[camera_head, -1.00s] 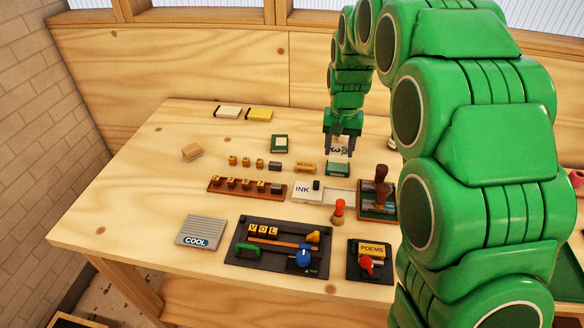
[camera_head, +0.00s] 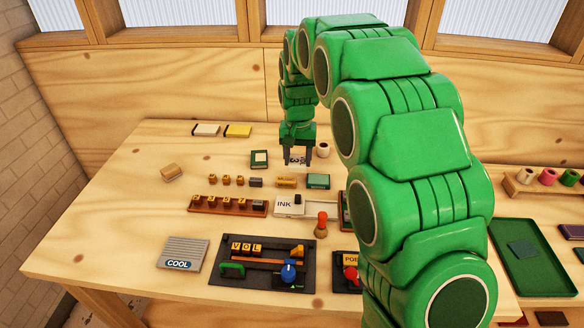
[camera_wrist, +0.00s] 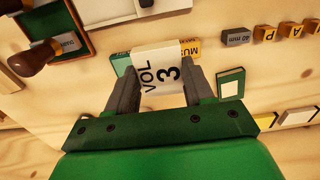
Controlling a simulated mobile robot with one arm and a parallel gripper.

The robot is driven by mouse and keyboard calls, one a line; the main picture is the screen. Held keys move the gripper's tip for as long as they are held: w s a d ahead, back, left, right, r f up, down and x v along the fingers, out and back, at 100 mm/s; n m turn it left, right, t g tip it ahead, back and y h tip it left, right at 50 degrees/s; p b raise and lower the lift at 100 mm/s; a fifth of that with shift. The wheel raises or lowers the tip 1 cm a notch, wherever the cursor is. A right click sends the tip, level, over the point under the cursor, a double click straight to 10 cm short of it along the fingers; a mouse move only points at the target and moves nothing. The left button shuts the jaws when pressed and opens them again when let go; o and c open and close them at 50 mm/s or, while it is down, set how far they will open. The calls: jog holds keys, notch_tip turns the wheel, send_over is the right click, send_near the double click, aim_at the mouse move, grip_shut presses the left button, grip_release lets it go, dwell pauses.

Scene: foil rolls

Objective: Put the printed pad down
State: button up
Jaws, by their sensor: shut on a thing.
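The printed pad (camera_wrist: 158,74) is a white piece with "VOL 3" in black. My gripper (camera_wrist: 163,80) is shut on it, with one dark finger on each side. In the head view the pad (camera_head: 296,160) hangs between the fingers of my gripper (camera_head: 297,156), over the rear part of the wooden table (camera_head: 110,220). The picture does not settle whether its lower edge touches the table. In the wrist view the pad partly hides a green block and a yellow block behind it.
A green-bordered pad (camera_head: 259,159) lies left of my gripper, a white cup (camera_head: 322,149) stands to its right. A yellow block (camera_head: 286,182) and green block (camera_head: 318,181) sit in front. White (camera_head: 206,130) and yellow (camera_head: 238,131) pads lie farther back. Bare wood shows between them.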

send_near(292, 175)
jog(key=shift+s+d+f, duration=0.3)
jog(key=shift+s+f, duration=0.4)
jog(key=shift+s, duration=0.2)
jog(key=shift+w+a+f, duration=0.25)
jog(key=shift+w+f, duration=0.55)
jog(key=shift+f, duration=1.75)
jog(key=o, duration=1)
jog(key=shift+f, duration=0.1)
notch_tip(292, 175, up, 12)
jog(key=shift+r, duration=0.2)
